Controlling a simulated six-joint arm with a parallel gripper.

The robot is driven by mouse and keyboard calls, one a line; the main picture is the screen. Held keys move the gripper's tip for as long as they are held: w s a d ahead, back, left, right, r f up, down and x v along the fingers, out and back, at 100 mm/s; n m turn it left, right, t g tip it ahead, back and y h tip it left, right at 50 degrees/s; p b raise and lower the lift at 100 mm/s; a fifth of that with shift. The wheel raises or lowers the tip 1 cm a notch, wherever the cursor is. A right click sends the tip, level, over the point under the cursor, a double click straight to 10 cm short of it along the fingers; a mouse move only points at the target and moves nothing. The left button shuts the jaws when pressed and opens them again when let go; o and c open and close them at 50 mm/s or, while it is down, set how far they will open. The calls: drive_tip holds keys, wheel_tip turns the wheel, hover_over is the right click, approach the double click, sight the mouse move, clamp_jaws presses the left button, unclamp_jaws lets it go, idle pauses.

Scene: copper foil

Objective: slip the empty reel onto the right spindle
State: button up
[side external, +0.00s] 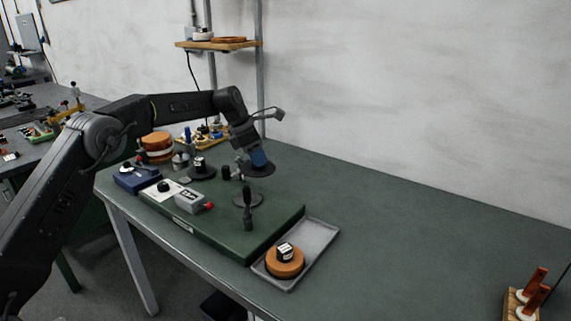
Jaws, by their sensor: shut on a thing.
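My gripper (259,159), with blue on its jaws, is shut on a dark, flat, round reel (259,171) and holds it over the rear edge of the green machine base (275,226). The reel looks roughly level, and the jaws hide part of its top. A dark round plate with a short post, seemingly the right spindle (247,198), stands on the base below and slightly left of the reel, in front of it. The reel and this post appear apart. Another dark disc (202,173) with a black-and-white top sits farther left on the base.
A dark upright lever (248,218) stands in front of the post. A grey tray (316,239) at the right holds an orange-brown roll (285,264) with a labelled piece on top. A blue box (135,179) is at the left. The bench on the right is largely clear.

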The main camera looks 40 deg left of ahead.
sight(245, 165)
drive_tip(key=a, duration=0.4)
drive_tip(key=shift+s, duration=0.25)
drive_tip(key=f, duration=0.4)
drive_tip(key=shift+a+f, duration=0.15)
drive_tip(key=shift+a, duration=0.05)
drive_tip(key=shift+f, duration=1.9)
drive_tip(key=shift+f, duration=1.05)
drive_tip(key=shift+f, duration=0.3)
drive_tip(key=o, duration=1.4)
drive_tip(key=shift+s+f, duration=0.1)
